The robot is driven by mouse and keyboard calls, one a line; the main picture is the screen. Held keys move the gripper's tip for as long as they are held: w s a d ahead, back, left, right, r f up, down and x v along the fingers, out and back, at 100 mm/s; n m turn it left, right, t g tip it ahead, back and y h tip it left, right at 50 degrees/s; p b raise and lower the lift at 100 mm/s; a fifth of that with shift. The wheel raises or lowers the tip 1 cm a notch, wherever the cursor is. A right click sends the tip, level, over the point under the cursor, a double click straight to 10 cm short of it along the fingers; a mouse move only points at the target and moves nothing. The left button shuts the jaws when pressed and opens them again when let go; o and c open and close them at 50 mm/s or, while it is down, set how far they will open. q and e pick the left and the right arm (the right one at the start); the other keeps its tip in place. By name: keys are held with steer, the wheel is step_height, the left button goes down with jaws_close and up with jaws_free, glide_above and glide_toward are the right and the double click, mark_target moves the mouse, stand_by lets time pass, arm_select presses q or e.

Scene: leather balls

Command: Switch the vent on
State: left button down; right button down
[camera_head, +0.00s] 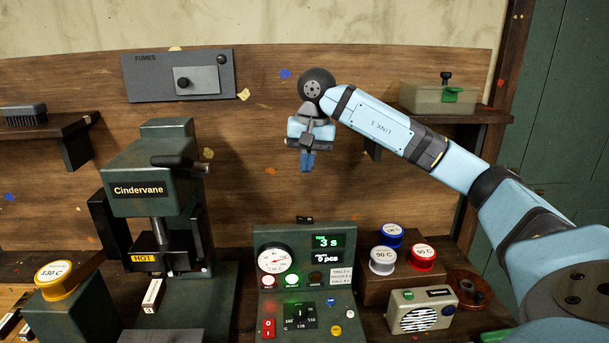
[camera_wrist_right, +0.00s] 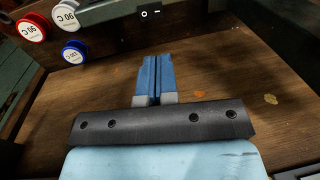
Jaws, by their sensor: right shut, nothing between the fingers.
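The grey panel marked FUMES (camera_head: 140,85) is mounted on the wooden back wall at the upper left. It carries a lighter grey box with a small black knob (camera_head: 183,83) and a dark round lamp (camera_head: 221,59) that looks unlit. My right gripper (camera_head: 307,160) hangs in front of the back wall, to the right of the panel and lower, apart from it, pointing down. Its blue fingers (camera_wrist_right: 155,75) are closed together in the wrist view, with nothing between them. The vent panel is not in the wrist view. My left gripper is not in view.
A green press marked Cindervane (camera_head: 150,165) with a HOT label stands at left. A control console (camera_head: 345,300) with lit displays stands below my gripper.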

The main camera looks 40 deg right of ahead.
mark_target(299, 218)
steer(key=f, duration=0.4)
steer(key=f+p, duration=0.1)
steer(key=f, duration=0.3)
steer(key=w+a+f, duration=0.1)
steer(key=f, duration=0.3)
steer(key=shift+p, duration=0.4)
